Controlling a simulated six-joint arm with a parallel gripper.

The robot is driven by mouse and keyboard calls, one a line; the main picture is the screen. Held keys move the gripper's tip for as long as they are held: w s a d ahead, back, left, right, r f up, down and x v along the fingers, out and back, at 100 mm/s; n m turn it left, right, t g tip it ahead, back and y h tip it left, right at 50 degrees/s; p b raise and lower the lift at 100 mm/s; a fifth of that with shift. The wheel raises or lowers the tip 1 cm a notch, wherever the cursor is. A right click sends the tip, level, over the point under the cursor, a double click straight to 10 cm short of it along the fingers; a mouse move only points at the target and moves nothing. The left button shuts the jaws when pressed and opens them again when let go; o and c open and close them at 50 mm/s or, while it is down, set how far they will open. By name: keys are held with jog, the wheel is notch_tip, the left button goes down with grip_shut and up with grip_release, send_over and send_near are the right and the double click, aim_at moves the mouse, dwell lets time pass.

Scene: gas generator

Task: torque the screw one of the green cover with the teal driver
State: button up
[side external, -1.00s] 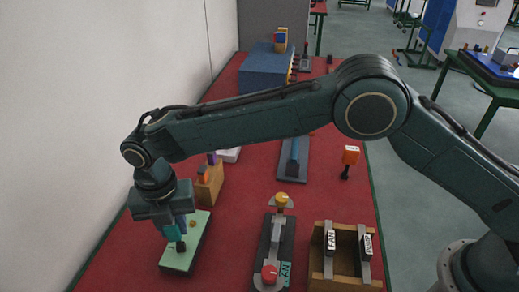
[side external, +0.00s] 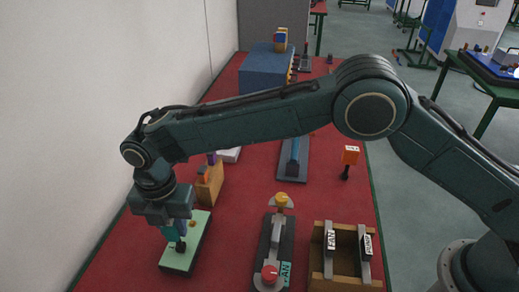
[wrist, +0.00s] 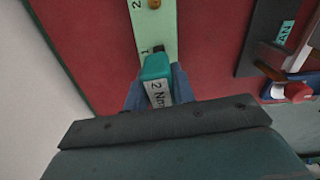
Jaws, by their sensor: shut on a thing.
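The green cover (side external: 178,262) is a pale green plate lying on the red table at the lower left. In the wrist view the cover (wrist: 157,30) carries the numbers 1 and 2, with a brass screw (wrist: 154,4) by the 2. My gripper (side external: 172,228) is shut on the teal driver (side external: 168,234), above the cover. The driver (wrist: 155,68) bears a "2 Nm" label in the wrist view and sits at the end marked 1. Its tip and screw one are hidden beneath it, so I cannot tell whether they touch.
A wooden holder (side external: 208,190) with other drivers stands behind the cover. A dark fixture with a red knob (side external: 270,273) and a wooden box (side external: 316,270) with labelled parts stand to the right. Red tabletop is clear between cover and fixture.

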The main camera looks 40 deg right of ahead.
jog(key=shift+m, duration=1.4)
jog(key=shift+n, duration=0.4)
jog(key=shift+r, duration=0.25)
jog(key=shift+r, duration=1.55)
